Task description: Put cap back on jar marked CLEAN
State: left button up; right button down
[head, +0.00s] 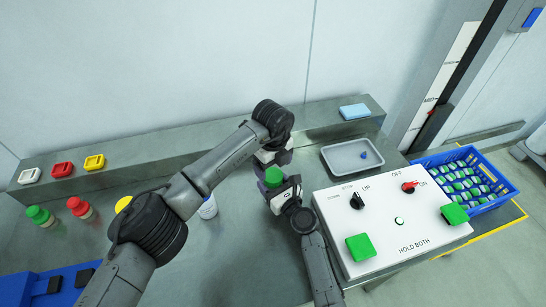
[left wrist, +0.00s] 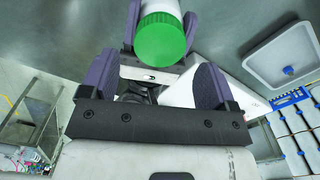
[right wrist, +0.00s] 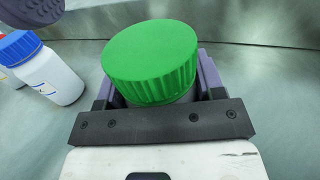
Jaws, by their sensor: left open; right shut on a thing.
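My right gripper (head: 276,190) is shut on a white jar (left wrist: 160,6) with a green cap (head: 273,175). The cap fills the middle of the right wrist view (right wrist: 150,62), seated on top and seeming level; the jar's body is mostly hidden below it. My left gripper (left wrist: 150,75) is open and empty close to the capped jar, its fingers apart from the cap. A white jar with a blue cap (right wrist: 20,46) stands to the left in the right wrist view; its body (head: 208,208) shows in the head view. I cannot read CLEAN on any jar.
Green-capped (head: 40,215) and red-capped (head: 79,207) jars stand at left, with a yellow cap (head: 123,204) partly behind my arm. A grey tray (head: 331,160) holds a small blue thing. The white control box (head: 335,225) is close right of my right gripper. A blue crate (head: 422,163) holds several jars.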

aim_at(273, 175)
pick_arm(q)
jog(key=shift+f, duration=2.2)
jog(key=shift+c, duration=0.3)
jog(key=c, duration=0.9)
jog(key=shift+m, duration=1.6)
jog(key=o, duration=1)
jog(key=shift+o, duration=0.2)
